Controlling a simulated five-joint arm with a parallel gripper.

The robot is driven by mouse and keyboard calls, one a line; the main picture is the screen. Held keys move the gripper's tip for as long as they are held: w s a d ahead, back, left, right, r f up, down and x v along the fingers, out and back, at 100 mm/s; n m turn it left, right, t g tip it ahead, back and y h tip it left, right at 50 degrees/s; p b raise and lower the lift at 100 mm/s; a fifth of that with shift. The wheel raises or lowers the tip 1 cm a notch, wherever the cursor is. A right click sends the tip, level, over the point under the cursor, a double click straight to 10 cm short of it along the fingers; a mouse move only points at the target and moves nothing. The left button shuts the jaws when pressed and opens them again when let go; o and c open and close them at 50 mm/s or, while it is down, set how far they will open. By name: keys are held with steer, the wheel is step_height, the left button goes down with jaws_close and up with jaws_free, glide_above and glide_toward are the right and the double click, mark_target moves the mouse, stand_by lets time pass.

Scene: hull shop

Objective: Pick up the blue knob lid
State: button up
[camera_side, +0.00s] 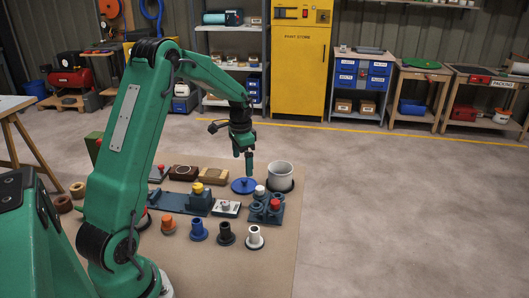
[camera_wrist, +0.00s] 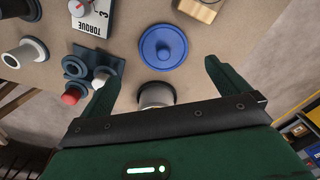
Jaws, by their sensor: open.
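The blue lid (camera_side: 243,187), a round disc with a small knob at its centre, lies flat on the brown work mat. In the wrist view the blue lid (camera_wrist: 163,58) is fully visible, beyond the fingertips and roughly centred between them. My gripper (camera_side: 245,162) points down above the lid, with a gap between them in the side view.
A pale pot (camera_side: 280,176) stands just right of the lid. A dark blue fixture with red and white knobs (camera_side: 266,210) is in front. A torque card block (camera_side: 227,209) and a wooden block (camera_side: 213,176) are nearby. Several coloured flanged plugs (camera_side: 226,236) stand nearer the front.

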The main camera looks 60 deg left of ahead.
mark_target(243, 179)
steer(key=shift+a+f, duration=0.35)
steer(key=shift+f, duration=0.1)
steer(key=shift+f, duration=1.3)
steer(key=shift+f, duration=0.1)
steer(key=shift+f, duration=2.45)
steer(key=shift+c, duration=0.4)
steer(key=c, duration=0.8)
steer(key=shift+w+r, duration=0.1)
steer(key=shift+r, duration=0.05)
